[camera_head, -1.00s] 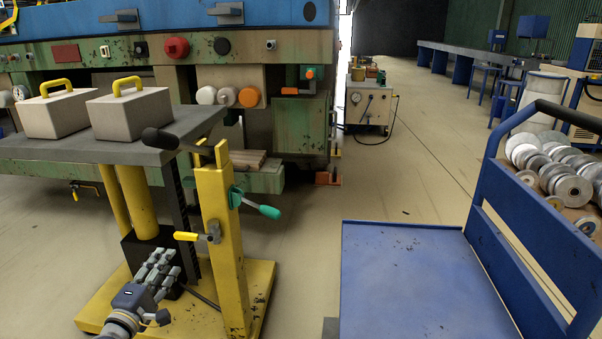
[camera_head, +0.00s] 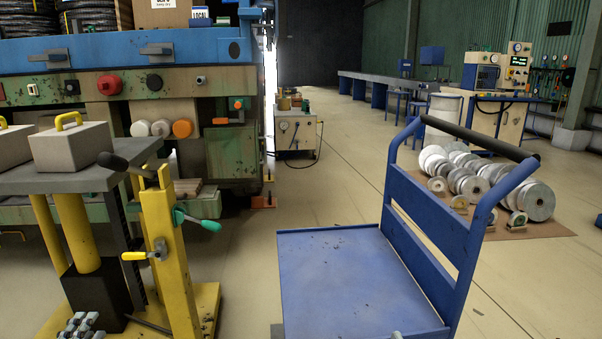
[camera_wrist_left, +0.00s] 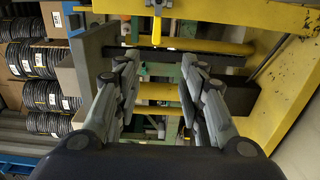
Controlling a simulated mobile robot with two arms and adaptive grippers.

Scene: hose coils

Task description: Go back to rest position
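My left gripper (camera_head: 80,326) shows at the bottom left edge of the head view, cut off by the frame, low beside the yellow lift table (camera_head: 172,265). In the left wrist view my left gripper (camera_wrist_left: 158,65) has its two fingers apart with nothing held between them. Yellow lift-table parts and a yellow handle lie beyond the fingers there. My right gripper cannot be made out in the head view. Black hose coils (camera_head: 92,14) sit on the shelf at the top left, and stacked labelled coils (camera_wrist_left: 40,60) show at the left of the wrist view.
A grey box (camera_head: 72,147) with a yellow handle stands on the lift table. A blue platform cart (camera_head: 350,270) stands front centre. Metal rolls (camera_head: 480,175) lie on a mat at right. A green-and-blue machine (camera_head: 230,150) fills the back left. Floor between cart and machine is clear.

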